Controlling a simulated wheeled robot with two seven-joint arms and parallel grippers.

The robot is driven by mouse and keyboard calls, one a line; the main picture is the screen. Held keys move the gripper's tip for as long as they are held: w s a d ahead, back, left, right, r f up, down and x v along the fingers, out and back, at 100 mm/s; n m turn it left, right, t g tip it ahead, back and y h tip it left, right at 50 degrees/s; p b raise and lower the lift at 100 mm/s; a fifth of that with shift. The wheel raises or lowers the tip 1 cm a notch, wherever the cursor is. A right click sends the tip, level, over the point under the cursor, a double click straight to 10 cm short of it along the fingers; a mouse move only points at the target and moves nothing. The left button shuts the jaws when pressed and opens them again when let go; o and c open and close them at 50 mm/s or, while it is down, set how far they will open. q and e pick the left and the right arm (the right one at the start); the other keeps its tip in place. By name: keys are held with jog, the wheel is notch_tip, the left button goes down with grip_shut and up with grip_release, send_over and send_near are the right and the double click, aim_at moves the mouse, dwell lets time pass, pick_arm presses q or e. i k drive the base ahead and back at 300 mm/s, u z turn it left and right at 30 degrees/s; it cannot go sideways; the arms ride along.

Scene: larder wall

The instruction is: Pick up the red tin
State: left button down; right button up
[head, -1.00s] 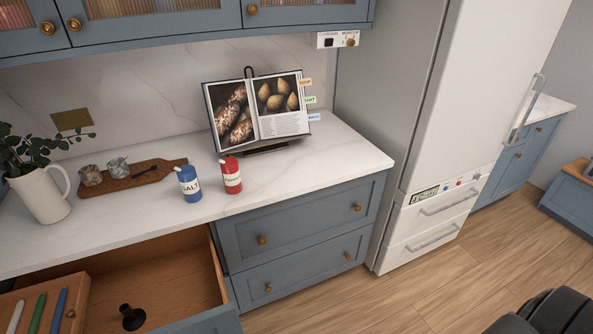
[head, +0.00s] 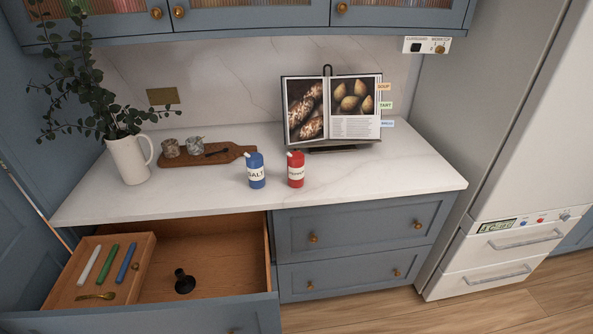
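The red tin (head: 296,170) stands upright on the white marble counter, with a pale label and a small light piece at its top. A blue tin labelled SALT (head: 256,171) stands close beside it on the left. Neither of my grippers is in the head view, and nothing touches the red tin.
A cookbook on a stand (head: 333,112) is behind the tins. A wooden board (head: 228,153) with two small pots and a white jug of leaves (head: 128,160) are to the left. An open drawer (head: 210,304) juts out below, holding candles. Counter right of the tins is clear.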

aim_at(295, 158)
jog(key=u, duration=0.55)
jog(key=k, duration=1.35)
jog(key=z, duration=0.2)
jog(key=i, duration=0.85)
jog(key=z, duration=0.1)
